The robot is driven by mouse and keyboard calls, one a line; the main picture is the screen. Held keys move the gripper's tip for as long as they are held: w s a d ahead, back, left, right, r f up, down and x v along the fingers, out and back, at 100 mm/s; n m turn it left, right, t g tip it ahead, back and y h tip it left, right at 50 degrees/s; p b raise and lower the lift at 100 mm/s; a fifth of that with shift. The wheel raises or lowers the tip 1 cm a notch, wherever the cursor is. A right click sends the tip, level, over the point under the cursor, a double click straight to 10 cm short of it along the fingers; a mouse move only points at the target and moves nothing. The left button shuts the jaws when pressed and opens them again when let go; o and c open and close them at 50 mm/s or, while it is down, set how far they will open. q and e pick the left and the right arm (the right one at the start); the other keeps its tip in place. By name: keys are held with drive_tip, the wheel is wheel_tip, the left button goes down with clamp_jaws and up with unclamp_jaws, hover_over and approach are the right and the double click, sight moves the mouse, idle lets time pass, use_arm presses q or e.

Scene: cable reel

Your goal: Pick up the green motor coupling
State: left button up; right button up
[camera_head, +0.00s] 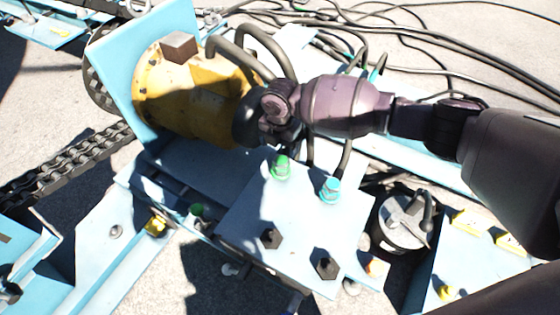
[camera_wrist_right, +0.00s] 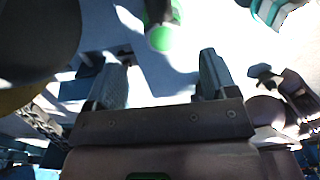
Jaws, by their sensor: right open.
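The green motor coupling (camera_head: 281,167) stands upright on a light blue plate (camera_head: 245,215), to the left of a teal coupling (camera_head: 330,190). My right gripper (camera_head: 278,125) is above and behind it in the head view, with its fingers mostly hidden there. In the right wrist view the two fingers of the right gripper (camera_wrist_right: 162,78) are apart with nothing between them. The green coupling (camera_wrist_right: 160,35) shows beyond the fingertips, roughly in line with the gap. It is not touched. My left gripper does not show.
A yellow motor (camera_head: 180,105) with thick black cables stands close on the left of the right gripper. Black fittings (camera_head: 271,238) (camera_head: 326,268) rise from the plate's front. A grey round connector (camera_head: 402,222) is on the right. A chain (camera_head: 65,168) runs at the left.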

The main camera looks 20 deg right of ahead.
sight(282, 159)
wheel_tip(282, 159, down, 4)
drive_tip(key=shift+s+r+b, duration=0.1)
drive_tip(key=shift+r+b, duration=0.1)
drive_tip(key=shift+b, duration=0.15)
drive_tip(key=shift+f, duration=0.4)
drive_tip(key=f, duration=0.1)
drive_tip(key=f+b, duration=0.1)
drive_tip(key=f, duration=0.1)
drive_tip(key=f+b, duration=0.1)
drive_tip(key=f, duration=0.1)
drive_tip(key=shift+d, duration=0.25)
drive_tip(key=shift+r, duration=0.2)
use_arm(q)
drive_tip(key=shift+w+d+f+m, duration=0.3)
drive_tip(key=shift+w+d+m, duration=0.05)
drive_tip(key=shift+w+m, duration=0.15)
use_arm(e)
drive_tip(key=c, duration=1.1)
